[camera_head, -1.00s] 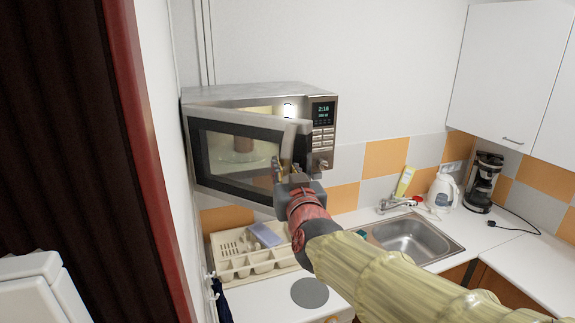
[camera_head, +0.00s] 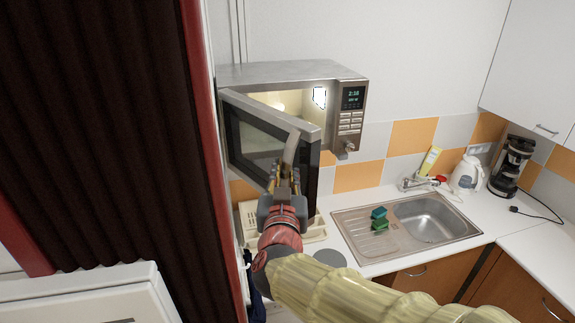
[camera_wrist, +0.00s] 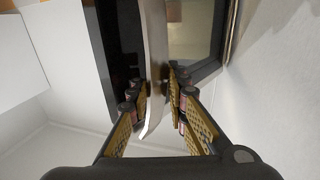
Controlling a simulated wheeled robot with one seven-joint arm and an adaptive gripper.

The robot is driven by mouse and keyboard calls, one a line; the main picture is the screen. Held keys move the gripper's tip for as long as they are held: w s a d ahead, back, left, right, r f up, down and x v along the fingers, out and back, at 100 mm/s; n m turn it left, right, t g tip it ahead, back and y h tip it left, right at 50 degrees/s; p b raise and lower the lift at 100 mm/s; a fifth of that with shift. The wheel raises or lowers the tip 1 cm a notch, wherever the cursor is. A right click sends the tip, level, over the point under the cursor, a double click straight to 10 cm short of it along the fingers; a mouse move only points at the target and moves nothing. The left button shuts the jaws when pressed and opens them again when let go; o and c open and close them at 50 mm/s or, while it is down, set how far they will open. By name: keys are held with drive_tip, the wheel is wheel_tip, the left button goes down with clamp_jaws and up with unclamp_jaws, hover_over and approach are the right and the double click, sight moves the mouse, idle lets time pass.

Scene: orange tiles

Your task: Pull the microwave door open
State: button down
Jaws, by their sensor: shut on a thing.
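The microwave (camera_head: 300,72) is mounted on the wall, with its lit interior showing behind the door. Its door (camera_head: 313,165) stands partly open, hinged at the left and swung out toward me. My gripper (camera_head: 285,180) is shut on the door handle (camera_head: 291,148), a curved metal bar near the door's free edge. In the wrist view the handle (camera_wrist: 153,60) runs between the two fingers of my gripper (camera_wrist: 154,92), which press it from both sides. My gripper hides the lower part of the handle.
A dark curtain (camera_head: 110,130) with a red frame stands close on the left. Free space lies in front of the microwave.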

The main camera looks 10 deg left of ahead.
drive_tip(key=shift+f, duration=0.35)
drive_tip(key=c, duration=2.2)
unclamp_jaws()
drive_tip(key=shift+o, duration=1.2)
drive_tip(key=shift+s+d+r, duration=0.15)
drive_tip(key=shift+d, duration=0.05)
drive_tip(key=o, duration=0.3)
drive_tip(key=shift+r, duration=0.15)
drive_tip(key=shift+o, duration=0.2)
drive_tip(key=s+d, duration=0.1)
drive_tip(key=s, duration=1.1)
drive_tip(key=shift+d, duration=0.3)
